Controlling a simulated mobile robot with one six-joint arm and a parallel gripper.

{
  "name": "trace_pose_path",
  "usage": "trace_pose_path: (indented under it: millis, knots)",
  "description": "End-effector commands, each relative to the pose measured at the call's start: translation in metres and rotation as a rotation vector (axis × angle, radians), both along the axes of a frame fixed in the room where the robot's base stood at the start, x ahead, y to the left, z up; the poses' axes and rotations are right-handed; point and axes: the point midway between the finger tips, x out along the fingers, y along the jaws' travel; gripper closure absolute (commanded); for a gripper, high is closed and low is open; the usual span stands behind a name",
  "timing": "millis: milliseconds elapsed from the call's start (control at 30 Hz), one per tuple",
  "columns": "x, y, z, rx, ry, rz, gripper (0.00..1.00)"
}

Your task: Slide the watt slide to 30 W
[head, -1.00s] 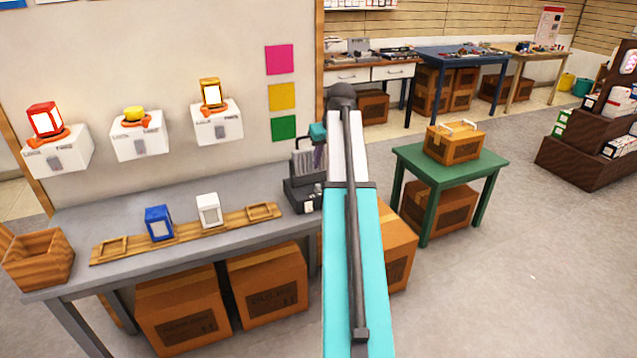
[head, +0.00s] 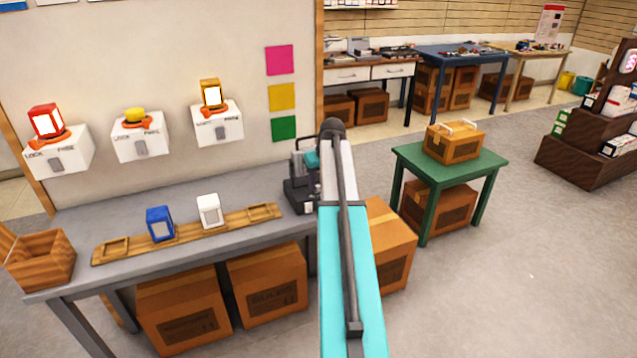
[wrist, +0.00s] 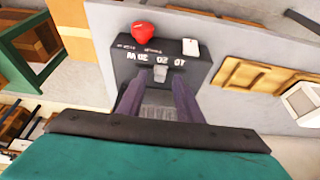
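The dark device with the watt scale (wrist: 125,70) fills the upper middle of the wrist view. Its white marks show upside down, 30 W at left, 20 in the middle, 10 at right. The grey watt slide (wrist: 160,73) stands by the 20 mark. My gripper (wrist: 161,76) is open, its two purple-grey fingers on either side of the slide; I cannot tell whether they touch it. In the head view the device (head: 299,196) stands at the right end of the grey bench, and my arm hides most of the gripper.
A red knob (wrist: 143,32) and a white tag (wrist: 190,47) are on the device. A wooden tray (head: 180,235) with a blue block (head: 160,223) and a white block (head: 209,211) lies left on the bench. A green table (head: 480,166) stands to the right.

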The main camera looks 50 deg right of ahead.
Motion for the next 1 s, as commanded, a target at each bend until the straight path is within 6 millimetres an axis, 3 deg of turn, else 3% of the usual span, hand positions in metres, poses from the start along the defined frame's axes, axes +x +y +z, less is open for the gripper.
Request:
trace_pose_path:
  millis: [500, 700, 1000]
  knots:
    - [0.0041, -0.0014, -0.0102, -0.001, -0.001, 0.001, 0.67]
    - [0.0041, -0.0012, -0.0101, -0.001, -0.001, 0.001, 1.0]
    - [0.0051, -0.0008, -0.01, -0.001, -0.001, 0.003, 1.0]
